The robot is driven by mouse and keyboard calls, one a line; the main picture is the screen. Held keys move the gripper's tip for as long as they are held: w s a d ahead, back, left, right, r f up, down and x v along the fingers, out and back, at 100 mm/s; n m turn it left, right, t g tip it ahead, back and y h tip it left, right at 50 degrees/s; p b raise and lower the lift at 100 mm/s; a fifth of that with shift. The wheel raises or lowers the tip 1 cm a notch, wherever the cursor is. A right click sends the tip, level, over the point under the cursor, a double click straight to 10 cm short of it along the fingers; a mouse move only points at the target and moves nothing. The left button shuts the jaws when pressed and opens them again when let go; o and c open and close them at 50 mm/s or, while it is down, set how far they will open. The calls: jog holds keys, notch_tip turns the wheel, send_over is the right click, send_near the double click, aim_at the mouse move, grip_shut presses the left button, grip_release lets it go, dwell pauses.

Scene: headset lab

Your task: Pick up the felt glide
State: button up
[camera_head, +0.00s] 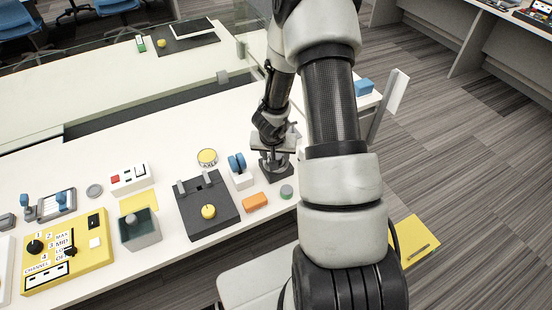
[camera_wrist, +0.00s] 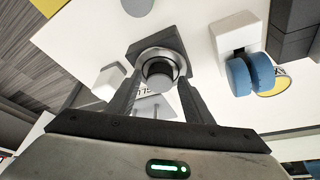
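A small round disc with a grey top and greenish rim (camera_head: 286,191) lies on the white table, just nearer than my gripper (camera_head: 274,150). It looks most like the felt glide, but I cannot be sure. Part of a round grey disc shows at the top edge of the wrist view (camera_wrist: 137,5). My gripper (camera_wrist: 160,82) is open and points down over a dark square base (camera_wrist: 133,53). A round post with a shiny collar (camera_wrist: 160,70) rises from that base between my fingers, with a gap on each side.
Blue wheels on a white block (camera_head: 238,165) stand close left of my gripper, with an orange block (camera_head: 254,201) nearer. A dark box with a yellow knob (camera_head: 208,211) lies further left. A white cube (camera_wrist: 108,82) sits beside the base. Bare table lies between these.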

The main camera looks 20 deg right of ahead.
jog(key=c, duration=0.8)
notch_tip(320, 180, up, 10)
jog(key=p, duration=0.5)
